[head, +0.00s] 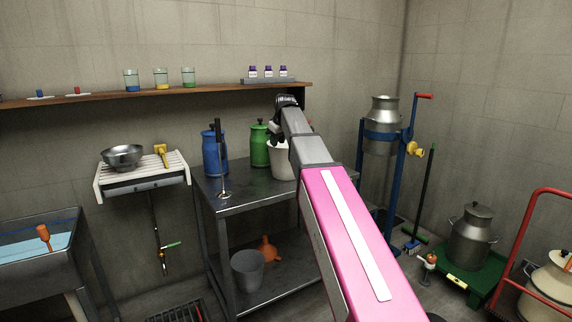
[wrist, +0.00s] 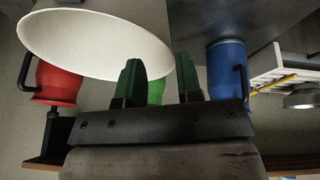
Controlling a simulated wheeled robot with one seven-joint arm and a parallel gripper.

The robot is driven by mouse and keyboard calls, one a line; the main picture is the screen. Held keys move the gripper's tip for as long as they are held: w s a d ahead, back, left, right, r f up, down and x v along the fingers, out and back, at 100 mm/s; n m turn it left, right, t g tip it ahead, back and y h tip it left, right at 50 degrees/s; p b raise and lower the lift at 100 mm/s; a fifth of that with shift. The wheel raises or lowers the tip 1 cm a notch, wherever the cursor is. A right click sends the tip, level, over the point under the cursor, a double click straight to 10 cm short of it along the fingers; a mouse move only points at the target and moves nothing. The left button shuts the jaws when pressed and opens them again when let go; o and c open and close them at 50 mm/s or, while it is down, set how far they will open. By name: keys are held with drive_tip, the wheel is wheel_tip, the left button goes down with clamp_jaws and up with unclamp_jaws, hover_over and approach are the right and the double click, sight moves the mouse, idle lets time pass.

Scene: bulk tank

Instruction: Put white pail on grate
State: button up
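The white pail (head: 282,160) stands on the steel table, partly hidden behind my arm. In the wrist view the pail (wrist: 85,45) shows its wide mouth and pale inside at upper left. My gripper (wrist: 160,82) is open, its two green fingers apart. One finger overlaps the pail's mouth and the other is just outside its rim; I cannot tell whether either touches. A dark floor grate (head: 178,312) lies at the bottom of the head view. A white slatted rack (head: 150,172) on the wall at left holds a metal bowl (head: 122,156) and a yellow-handled tool.
Blue (head: 214,155) and green (head: 259,145) cans stand by the pail on the table (head: 250,190); a red can (wrist: 58,85) shows beyond it. An upright tool (head: 221,160) stands near the front edge. A grey bucket (head: 247,270) and orange funnel (head: 268,249) are on the lower shelf.

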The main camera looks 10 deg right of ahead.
sight(274, 149)
drive_tip(key=shift+a+x, duration=0.15)
drive_tip(key=shift+x, duration=1.4)
drive_tip(key=shift+a+x, duration=0.15)
drive_tip(key=shift+x, duration=1.35)
drive_tip(key=shift+w+r, duration=0.1)
clamp_jaws()
